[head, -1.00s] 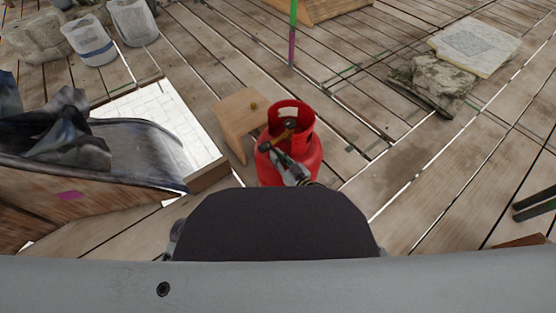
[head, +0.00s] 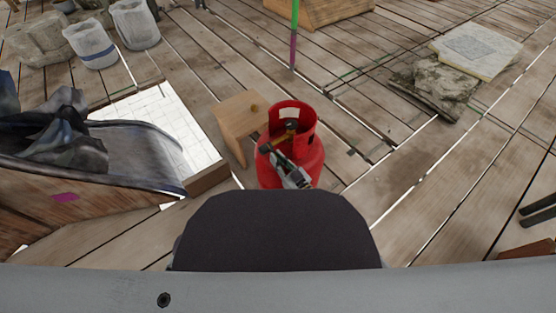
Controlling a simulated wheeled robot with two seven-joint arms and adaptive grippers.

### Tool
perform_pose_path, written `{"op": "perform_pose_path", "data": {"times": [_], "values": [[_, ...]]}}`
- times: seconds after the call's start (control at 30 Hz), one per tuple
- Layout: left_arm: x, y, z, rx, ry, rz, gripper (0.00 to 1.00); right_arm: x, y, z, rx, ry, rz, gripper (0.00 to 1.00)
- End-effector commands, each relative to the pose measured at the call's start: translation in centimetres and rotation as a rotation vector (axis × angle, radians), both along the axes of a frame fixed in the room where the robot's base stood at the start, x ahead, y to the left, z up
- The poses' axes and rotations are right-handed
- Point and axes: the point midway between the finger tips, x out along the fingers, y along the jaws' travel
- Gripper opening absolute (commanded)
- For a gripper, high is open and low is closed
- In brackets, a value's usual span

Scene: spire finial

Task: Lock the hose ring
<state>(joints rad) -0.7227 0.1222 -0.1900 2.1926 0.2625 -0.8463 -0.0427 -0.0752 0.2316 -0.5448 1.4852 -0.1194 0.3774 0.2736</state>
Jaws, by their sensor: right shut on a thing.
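A red gas cylinder (head: 299,171) stands upright on the plank deck, with a cut-out collar around its top. Inside the collar is a small brass-coloured and dark valve fitting (head: 290,128). My right gripper (head: 276,159) is at the near side of the collar opening, seen from above as a dark and grey shape. It is shut on a small part by the valve. The hose ring cannot be told apart at this size, and the gripper hides part of the fitting. My left gripper is not in view.
A small wooden stool (head: 239,114) stands close behind the cylinder on the left. A wooden box with dark cloth (head: 62,150) is at left, by a white tiled panel (head: 150,112). A thin green and purple pole (head: 293,38) rises behind.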

Motion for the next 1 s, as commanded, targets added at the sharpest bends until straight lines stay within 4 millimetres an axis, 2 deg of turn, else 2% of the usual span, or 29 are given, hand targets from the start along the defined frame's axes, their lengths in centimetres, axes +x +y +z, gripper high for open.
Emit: {"op": "perform_pose_path", "data": {"times": [0.07, 0.1, 0.23, 0.67, 1.0], "values": [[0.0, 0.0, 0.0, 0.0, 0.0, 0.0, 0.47, 0.0, 0.0, -0.1, -0.001, 0.001, 0.0, 0.0], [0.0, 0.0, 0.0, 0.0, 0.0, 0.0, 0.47, 0.0, 0.0, -0.1, -0.001, 0.001, 0.0, 0.16], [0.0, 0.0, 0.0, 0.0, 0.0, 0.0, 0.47, 0.0, 0.0, 0.0, -0.001, 0.001, 0.0, 0.32], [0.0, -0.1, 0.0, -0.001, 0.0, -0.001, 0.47, -0.1, -0.1, 0.0, 0.0, 0.0, 0.0, 0.32], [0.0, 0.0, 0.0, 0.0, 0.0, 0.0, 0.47, -1.9, -1.4, -0.2, -0.001, 0.001, 0.0, 0.32]]}}
